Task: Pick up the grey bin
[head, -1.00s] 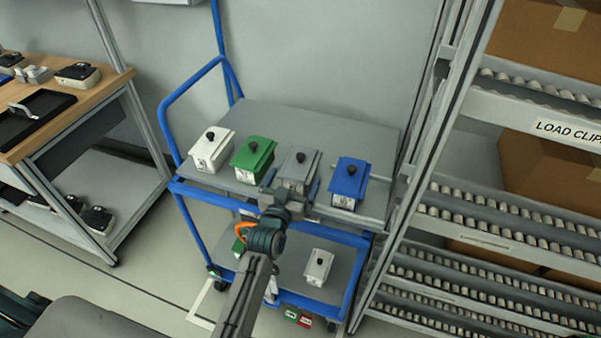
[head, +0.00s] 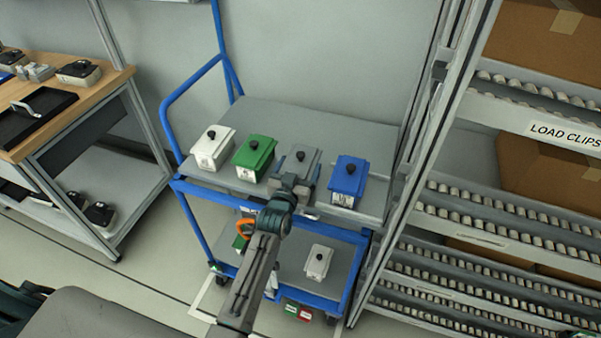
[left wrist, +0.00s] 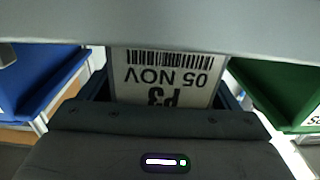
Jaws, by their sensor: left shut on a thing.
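The grey bin (head: 303,157) has a dark knob on its lid and stands on the cart's top shelf, between a green bin and a blue bin. My left gripper (head: 292,183) is shut on the grey bin from its front side. In the left wrist view the bin's label (left wrist: 165,78) reads "P3 05 NOV" upside down, close in front of my gripper. The grey lid edge (left wrist: 160,30) fills the top of that view. My arm hides the lower front of the bin, and I cannot tell whether it touches the shelf. My right gripper is not in view.
The green bin (head: 254,153) stands close on the left and the blue bin (head: 349,178) close on the right. A white bin (head: 211,148) is farther left. The cart's back shelf area (head: 320,122) is clear. A roller rack (head: 480,215) stands right of the cart.

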